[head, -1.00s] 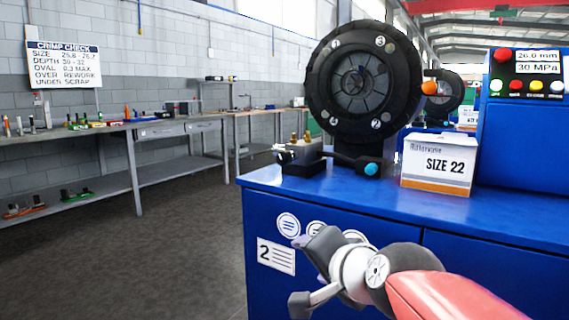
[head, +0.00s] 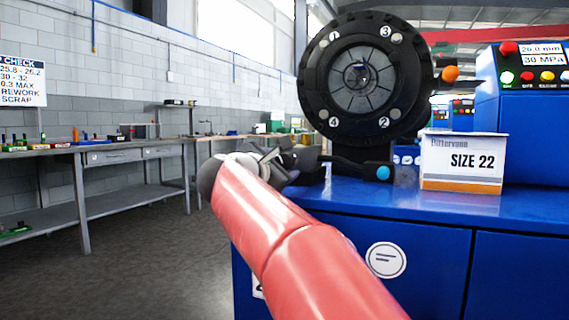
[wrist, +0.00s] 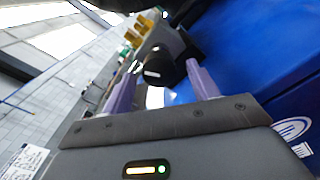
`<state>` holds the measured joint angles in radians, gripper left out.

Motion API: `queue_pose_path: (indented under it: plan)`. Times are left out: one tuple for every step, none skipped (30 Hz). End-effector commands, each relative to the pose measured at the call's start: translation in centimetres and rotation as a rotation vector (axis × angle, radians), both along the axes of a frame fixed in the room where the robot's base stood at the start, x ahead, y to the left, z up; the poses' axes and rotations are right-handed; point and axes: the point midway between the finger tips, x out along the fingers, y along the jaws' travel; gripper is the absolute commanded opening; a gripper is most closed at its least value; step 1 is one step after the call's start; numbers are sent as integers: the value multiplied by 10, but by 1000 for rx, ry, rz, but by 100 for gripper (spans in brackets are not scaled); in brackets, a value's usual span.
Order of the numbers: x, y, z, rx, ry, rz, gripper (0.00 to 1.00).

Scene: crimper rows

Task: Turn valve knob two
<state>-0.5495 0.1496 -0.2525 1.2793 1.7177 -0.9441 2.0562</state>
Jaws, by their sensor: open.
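In the wrist view, my gripper (wrist: 162,67) is open, with its two purple fingers apart. A dark round-ended knob (wrist: 157,70) shows between the fingers, and I cannot tell whether either finger touches it. Behind it is a grey valve block (wrist: 165,42) with brass fittings (wrist: 133,38). In the head view, my gripper (head: 283,155) reaches over the left end of the blue bench, just left of the crimper's foot. My wrist and gripper hide most of the valve block there. No number shows on the knob.
The black crimper head (head: 365,75) stands over the blue bench (head: 440,202). A blue-tipped handle (head: 383,172) juts out right of my gripper. A SIZE 22 box (head: 462,162) and a blue control box (head: 525,110) stand further right. Open floor lies left.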

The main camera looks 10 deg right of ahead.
Motion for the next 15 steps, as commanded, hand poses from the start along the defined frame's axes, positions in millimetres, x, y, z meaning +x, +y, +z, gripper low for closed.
queue_pose_path:
  plan:
    - [8, -5, 1, -3, 2, -1, 59]
    - [12, -9, 1, -3, 1, -2, 59]
    - [17, -12, 1, -3, 1, -2, 59]
    - [20, -15, 1, -3, 2, -1, 59]
    - [24, -17, 1, -3, 2, -1, 59]
    - [27, -19, 1, -3, 1, 0, 59]
    - [30, -21, 1, -4, 1, 0, 59]
    - [32, -23, 1, -4, 2, -1, 59]
    - [34, -25, 0, -5, 2, -1, 59]
    - [35, -25, 0, -4, 1, 0, 59]
    - [36, -26, 0, -4, 1, 2, 59]
    - [37, -26, 0, -4, 1, 2, 59]
    - [37, -27, 0, -4, 1, 2, 59]
    - [37, -27, 0, -4, 1, 2, 59]
    - [37, -27, 0, -4, 1, 2, 59]
